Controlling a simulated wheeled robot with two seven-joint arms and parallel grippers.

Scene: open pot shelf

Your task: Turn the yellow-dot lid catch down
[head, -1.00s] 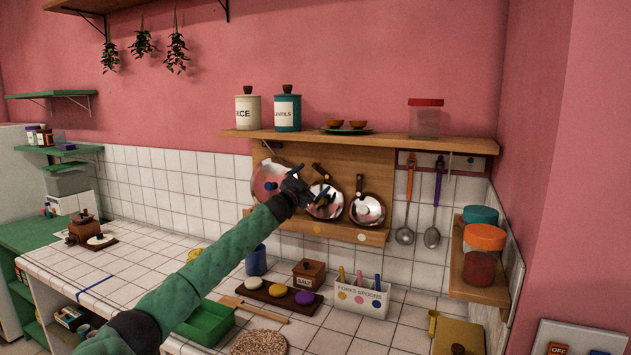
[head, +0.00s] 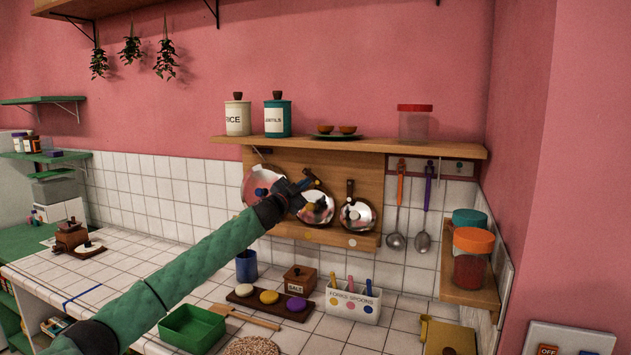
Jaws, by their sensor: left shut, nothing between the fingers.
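Three shiny round lids hang on a wooden board (head: 371,170) under the wall shelf. The middle lid (head: 320,212) hangs above a yellow dot (head: 308,236) on the board's lower strip. Its brown catch (head: 310,176) lies slanted at the lid's top, partly behind my gripper. My left gripper (head: 308,187) is shut and empty, in front of the middle lid's upper left side, close to the catch; I cannot tell whether they touch. The right lid (head: 357,216) has an upright brown catch (head: 349,189) and a pale dot (head: 352,242) below it. My right gripper is out of view.
The left lid (head: 257,183) is partly hidden by my left gripper. Above, the shelf (head: 400,146) holds canisters, cups and a jar. Ladles (head: 422,240) hang to the right. Below, the tiled counter holds a spoon box (head: 352,305), a salt box (head: 299,279) and a green tray (head: 192,328).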

